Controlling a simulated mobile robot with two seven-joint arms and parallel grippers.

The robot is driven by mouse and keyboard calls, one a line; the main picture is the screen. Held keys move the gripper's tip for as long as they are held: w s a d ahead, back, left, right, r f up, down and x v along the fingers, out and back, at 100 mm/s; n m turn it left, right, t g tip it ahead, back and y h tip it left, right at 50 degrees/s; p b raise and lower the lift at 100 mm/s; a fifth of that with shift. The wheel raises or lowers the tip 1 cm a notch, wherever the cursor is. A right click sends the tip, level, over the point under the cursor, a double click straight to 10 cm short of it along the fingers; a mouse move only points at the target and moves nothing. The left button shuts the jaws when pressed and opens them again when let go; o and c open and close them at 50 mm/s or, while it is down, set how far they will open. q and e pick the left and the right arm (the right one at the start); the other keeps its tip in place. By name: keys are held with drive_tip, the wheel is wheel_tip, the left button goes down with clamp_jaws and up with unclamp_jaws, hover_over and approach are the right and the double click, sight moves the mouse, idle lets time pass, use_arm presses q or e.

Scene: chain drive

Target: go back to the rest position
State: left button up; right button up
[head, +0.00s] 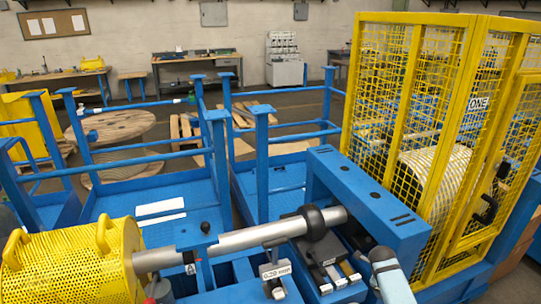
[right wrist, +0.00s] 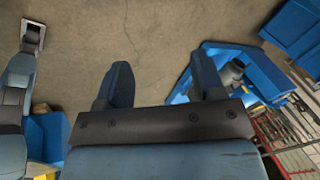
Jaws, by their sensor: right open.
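My right gripper (right wrist: 162,80) shows in the right wrist view. Its two dark fingers stand wide apart with nothing between them, and bare concrete floor lies beyond. In the head view a pale blue-grey link of my arm comes in at the bottom right, in front of the blue machine frame (head: 375,208); no gripper fingers show there. I do not see my left gripper in either view.
A grey shaft (head: 240,238) runs from a yellow perforated drum (head: 70,268) toward the blue frame. A yellow mesh cage (head: 410,65) stands at the right. Blue railed platforms (head: 130,205) fill the middle. The wrist view shows open concrete floor (right wrist: 140,40).

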drive_tip(key=s+d+r+m+g+h, duration=0.1)
drive_tip(key=s+d+r+h, duration=0.3)
drive_tip(key=d, duration=1)
drive_tip(key=s+d+r, duration=0.2)
drive_tip(key=d+r, duration=0.4)
drive_tip(key=d, duration=0.8)
drive_tip(key=s+d+r+m+g+h, duration=0.1)
drive_tip(key=s+d+r+h, duration=0.15)
drive_tip(key=d+r, duration=0.75)
drive_tip(key=s+a+f+n+t+y, duration=0.3)
drive_tip(key=s+a+f+n+t, duration=0.25)
drive_tip(key=a+f+n, duration=0.65)
drive_tip(key=s+a+f+n+t+y, duration=0.35)
drive_tip(key=s+a+f+n, duration=0.45)
drive_tip(key=n, duration=0.5)
drive_tip(key=s+a+n+t+y, duration=0.1)
drive_tip(key=s+a+n+y, duration=0.2)
drive_tip(key=s+a+n, duration=0.55)
drive_tip(key=s+a+n+y, duration=0.3)
drive_tip(key=s+a, duration=0.2)
drive_tip(key=a, duration=0.6)
use_arm(q)
drive_tip(key=shift+r, duration=0.1)
use_arm(e)
drive_tip(key=a+m+t, duration=0.1)
drive_tip(key=a+m, duration=0.4)
drive_tip(key=a, duration=0.9)
drive_tip(key=shift+a+r+y, duration=0.4)
